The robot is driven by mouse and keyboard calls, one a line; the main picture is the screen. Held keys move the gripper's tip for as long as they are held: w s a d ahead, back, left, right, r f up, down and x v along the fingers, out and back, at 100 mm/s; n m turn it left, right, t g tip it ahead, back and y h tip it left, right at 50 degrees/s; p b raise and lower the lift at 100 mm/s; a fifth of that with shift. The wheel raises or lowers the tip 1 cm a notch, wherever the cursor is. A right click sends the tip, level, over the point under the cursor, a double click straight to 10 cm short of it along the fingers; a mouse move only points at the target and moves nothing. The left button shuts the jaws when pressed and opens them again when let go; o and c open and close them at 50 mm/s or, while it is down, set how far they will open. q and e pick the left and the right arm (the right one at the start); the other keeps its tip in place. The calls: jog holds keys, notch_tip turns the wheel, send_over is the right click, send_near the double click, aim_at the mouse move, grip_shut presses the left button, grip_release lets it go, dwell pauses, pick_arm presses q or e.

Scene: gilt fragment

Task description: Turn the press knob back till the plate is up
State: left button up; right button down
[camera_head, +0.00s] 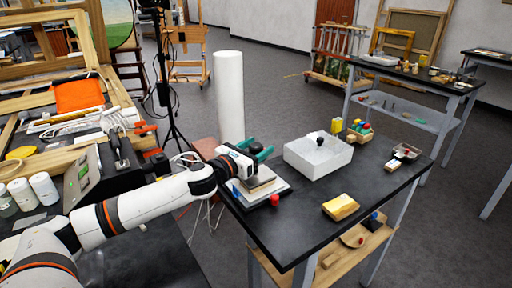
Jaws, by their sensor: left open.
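A small press (262,187) stands at the left end of the black table, with light flat plates stacked on a pale base. My left gripper (262,151), with teal fingers, is just above it and covers its upper part. The fingers are apart, so it is open. I cannot make out the press knob, or whether the fingers are around or touching it. How high the plate stands is also unclear. A small red piece (274,200) shows at the front right of the base. My right gripper is out of view.
A tall white cylinder (230,97) rises behind. The table's middle front is clear.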

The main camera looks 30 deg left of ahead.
pick_arm(q)
jog(key=c, duration=1)
